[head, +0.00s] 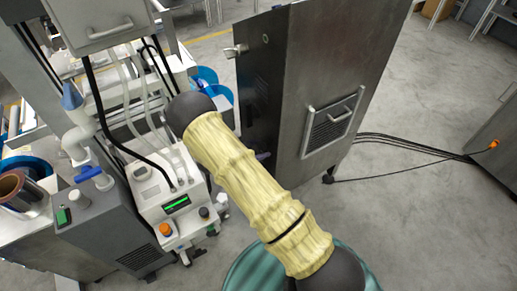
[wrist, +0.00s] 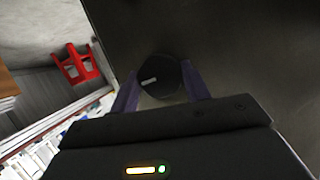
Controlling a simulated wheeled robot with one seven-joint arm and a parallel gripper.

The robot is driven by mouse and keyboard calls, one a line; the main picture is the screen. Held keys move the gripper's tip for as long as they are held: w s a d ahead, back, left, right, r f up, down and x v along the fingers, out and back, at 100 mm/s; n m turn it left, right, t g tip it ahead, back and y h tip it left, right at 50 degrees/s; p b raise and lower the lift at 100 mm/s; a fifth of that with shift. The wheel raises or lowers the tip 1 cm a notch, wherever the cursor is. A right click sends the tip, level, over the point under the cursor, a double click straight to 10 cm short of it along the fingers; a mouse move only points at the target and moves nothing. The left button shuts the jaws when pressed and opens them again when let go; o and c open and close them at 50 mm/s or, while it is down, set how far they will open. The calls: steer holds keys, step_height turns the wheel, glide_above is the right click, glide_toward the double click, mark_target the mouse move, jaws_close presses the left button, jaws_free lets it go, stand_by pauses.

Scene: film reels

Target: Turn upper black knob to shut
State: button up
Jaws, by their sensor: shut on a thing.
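In the wrist view, a round black knob (wrist: 160,78) with a short pale mark stands on a dark panel (wrist: 235,40). The two purple fingers of my gripper (wrist: 162,88) are on either side of it and shut on it. The pale mark lies nearly level in the picture, slightly tilted. Only one knob shows in this view. In the head view, the tall metal cabinet (head: 325,65) has a dark side face on its left. My arm covers part of that face, and the knob is hidden there.
A white machine (head: 165,185) with a green display and an orange button stands left of my arm. A silver handle (head: 236,50) sticks out near the cabinet's top left. Black cables (head: 410,143) cross the floor at right. A red stool (wrist: 75,65) shows in the wrist view.

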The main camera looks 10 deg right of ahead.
steer(key=shift+m+t, duration=0.3)
steer(key=shift+s+f+m+t+b, duration=0.1)
steer(key=shift+f+m+t+b, duration=0.05)
steer(key=shift+m+t+b, duration=0.8)
steer(key=m+b, duration=0.1)
steer(key=m+t+b, duration=0.1)
steer(key=m+b, duration=0.1)
steer(key=shift+s+f+m+t+b, duration=0.1)
steer(key=shift+f+m+t+b, duration=0.15)
steer(key=shift+m+t+b, duration=0.1)
steer(key=m+b, duration=0.1)
steer(key=b, duration=0.1)
steer(key=m+t+b, duration=0.1)
steer(key=m+b, duration=0.1)
steer(key=m+t+b, duration=0.1)
steer(key=b, duration=0.1)
steer(key=shift+f+h, duration=0.25)
steer(key=shift+h, duration=0.15)
steer(key=m+b, duration=0.2)
steer(key=b, duration=0.1)
steer(key=shift+t, duration=0.4)
steer(key=shift+s+r+m+h+b, duration=0.1)
steer(key=shift+m+h+b, duration=0.3)
steer(key=shift+m+b, duration=0.35)
steer(key=shift+r+m, duration=0.1)
steer(key=shift+m, duration=0.15)
